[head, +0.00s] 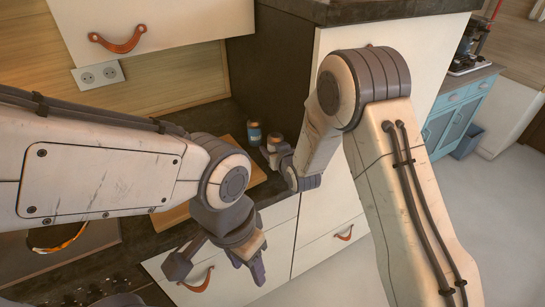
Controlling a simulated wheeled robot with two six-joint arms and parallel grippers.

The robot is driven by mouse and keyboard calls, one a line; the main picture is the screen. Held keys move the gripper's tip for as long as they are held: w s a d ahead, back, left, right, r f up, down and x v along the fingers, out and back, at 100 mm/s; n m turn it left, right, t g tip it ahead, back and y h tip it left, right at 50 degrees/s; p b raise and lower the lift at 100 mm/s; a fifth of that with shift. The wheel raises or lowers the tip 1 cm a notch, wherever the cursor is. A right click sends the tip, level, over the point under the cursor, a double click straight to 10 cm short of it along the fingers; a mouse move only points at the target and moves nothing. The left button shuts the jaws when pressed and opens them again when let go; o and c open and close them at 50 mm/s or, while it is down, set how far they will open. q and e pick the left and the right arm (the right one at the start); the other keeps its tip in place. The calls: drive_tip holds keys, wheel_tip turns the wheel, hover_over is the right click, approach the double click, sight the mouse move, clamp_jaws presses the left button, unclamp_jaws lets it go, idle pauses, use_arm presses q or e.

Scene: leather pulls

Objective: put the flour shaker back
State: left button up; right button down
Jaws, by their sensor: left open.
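Two small jars stand at the back right of the dark counter in the head view. One has a blue label (254,134); the other, with an orange-brown band (274,139), is just right of it. I cannot tell which is the flour shaker. My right gripper (276,154) is at the right jar and partly covers it. Its fingers are too small and hidden to tell if they grip it. My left gripper (218,269) is open and empty, pointing down in front of the drawers, well apart from the jars.
A wooden board (254,172) lies on the counter, partly behind my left arm. A tall white cabinet (333,205) stands right of the jars. Drawers with leather pulls (197,281) are below. A pan or bowl (58,240) is at the left. The floor at right is clear.

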wheel_tip(320, 180, down, 3)
drive_tip(key=shift+w+d+r+b, duration=0.15)
drive_tip(key=shift+b, duration=0.3)
drive_tip(key=shift+r, duration=0.15)
drive_tip(key=shift+f, duration=0.25)
drive_tip(key=shift+c, duration=1)
unclamp_jaws()
use_arm(q)
wheel_tip(320, 180, down, 2)
drive_tip(key=shift+a, duration=0.1)
